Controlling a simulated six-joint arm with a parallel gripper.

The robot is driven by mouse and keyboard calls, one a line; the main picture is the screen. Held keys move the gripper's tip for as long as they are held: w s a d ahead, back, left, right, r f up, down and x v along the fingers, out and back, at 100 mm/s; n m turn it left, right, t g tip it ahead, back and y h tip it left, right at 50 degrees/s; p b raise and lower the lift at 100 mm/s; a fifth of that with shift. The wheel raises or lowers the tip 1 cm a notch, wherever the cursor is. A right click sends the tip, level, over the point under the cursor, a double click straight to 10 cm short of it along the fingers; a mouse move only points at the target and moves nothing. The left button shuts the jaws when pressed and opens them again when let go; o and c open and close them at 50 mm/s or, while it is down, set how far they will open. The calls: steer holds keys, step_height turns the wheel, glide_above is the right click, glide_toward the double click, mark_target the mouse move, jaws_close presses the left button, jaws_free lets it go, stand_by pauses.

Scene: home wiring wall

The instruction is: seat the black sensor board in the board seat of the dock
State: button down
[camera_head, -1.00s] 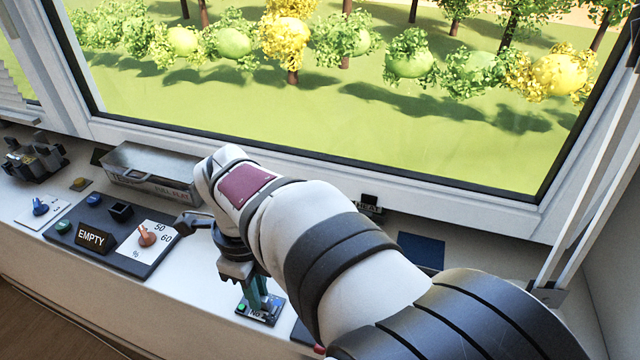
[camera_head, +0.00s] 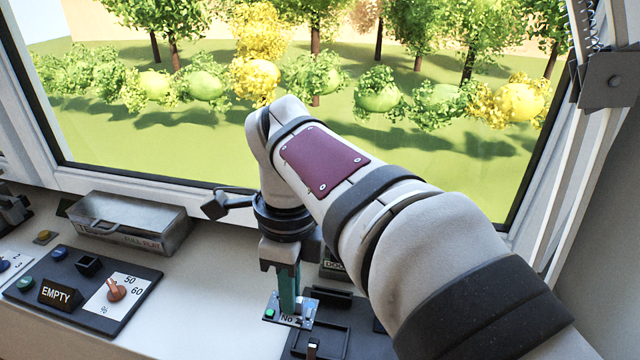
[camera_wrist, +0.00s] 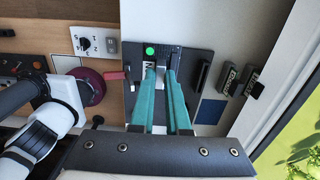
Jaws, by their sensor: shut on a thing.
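In the wrist view the board (camera_wrist: 150,59) shows at the tips of my gripper (camera_wrist: 161,72), partly hidden by the fingers. The dock (camera_head: 300,346) is a dark plate with a rectangular outlined recess, just right of and below the board in the head view. In the wrist view the board overlaps the dock plate (camera_wrist: 191,62). I cannot tell the height between them.
A dark panel (camera_head: 75,318) with an "EMPTY" sign and an orange knob lies to the left. A grey metal box (camera_head: 130,225) stands behind it. A raised black bar (camera_head: 332,297) stands at the dock's back edge. The window frame (camera_head: 200,205) rises behind.

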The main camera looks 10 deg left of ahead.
steer(key=d, duration=0.1)
steer(key=w+d, duration=0.1)
steer(key=d, duration=0.2)
steer(key=shift+w+f, duration=0.15)
steer(key=shift+f, duration=0.25)
steer(key=shift+f, duration=0.1)
steer(key=shift+f, duration=2.8)
steer(key=shift+f, duration=0.85)
steer(key=c, duration=0.8)
jaws_free()
steer(key=shift+f, duration=0.1)
